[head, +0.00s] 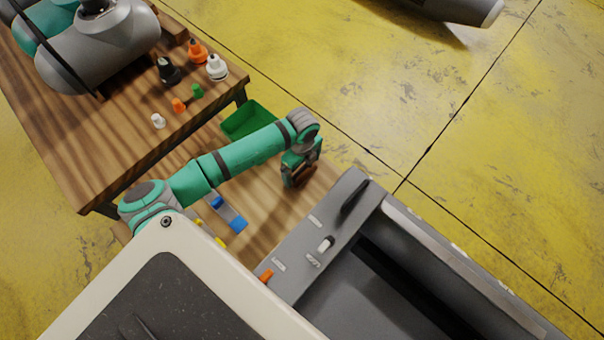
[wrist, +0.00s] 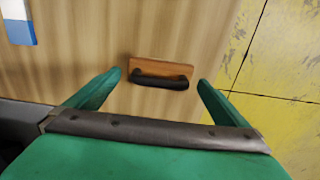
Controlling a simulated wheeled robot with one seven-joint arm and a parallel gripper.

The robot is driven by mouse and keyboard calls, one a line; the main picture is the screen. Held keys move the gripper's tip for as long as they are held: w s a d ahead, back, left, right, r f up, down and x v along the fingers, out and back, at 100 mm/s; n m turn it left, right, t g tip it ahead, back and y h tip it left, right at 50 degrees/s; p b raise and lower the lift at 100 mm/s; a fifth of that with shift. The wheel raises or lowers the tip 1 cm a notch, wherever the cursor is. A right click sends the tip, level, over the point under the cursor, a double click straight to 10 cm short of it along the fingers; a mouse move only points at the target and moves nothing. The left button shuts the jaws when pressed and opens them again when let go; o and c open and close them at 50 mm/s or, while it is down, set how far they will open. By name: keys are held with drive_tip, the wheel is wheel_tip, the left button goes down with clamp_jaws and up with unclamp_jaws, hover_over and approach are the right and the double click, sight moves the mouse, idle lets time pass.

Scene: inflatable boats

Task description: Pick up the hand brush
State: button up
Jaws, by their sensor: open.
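The hand brush (wrist: 162,72) lies on the wooden table in the wrist view, with an orange-brown wooden body and a black part along its near side. My gripper (wrist: 161,82) is open, one green finger to the left of the brush and one to the right, and the brush shows in the gap between the fingertips. I cannot tell how far the fingers are above the table. In the head view my gripper (head: 300,175) hangs over the low wooden table, and it largely hides the brush there.
A green bin (head: 248,120) stands behind my arm. A blue and grey item (head: 229,213) lies left of my gripper. A grey boat (head: 440,255) is at the right front. A higher wooden table (head: 120,140) holds several small bottles and caps. Yellow floor is clear at right.

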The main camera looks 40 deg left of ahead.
wheel_tip(320, 180, down, 2)
drive_tip(key=shift+f, duration=0.25)
drive_tip(key=shift+c, duration=0.3)
drive_tip(key=c, duration=0.9)
drive_tip(key=shift+o, duration=0.2)
drive_tip(key=shift+r, duration=0.2)
drive_tip(key=shift+r, duration=0.65)
drive_tip(key=s+d+r, duration=0.6)
drive_tip(key=s+r, duration=0.5)
drive_tip(key=s, duration=0.1)
drive_tip(key=shift+s+r, duration=0.2)
drive_tip(key=shift+s, duration=0.1)
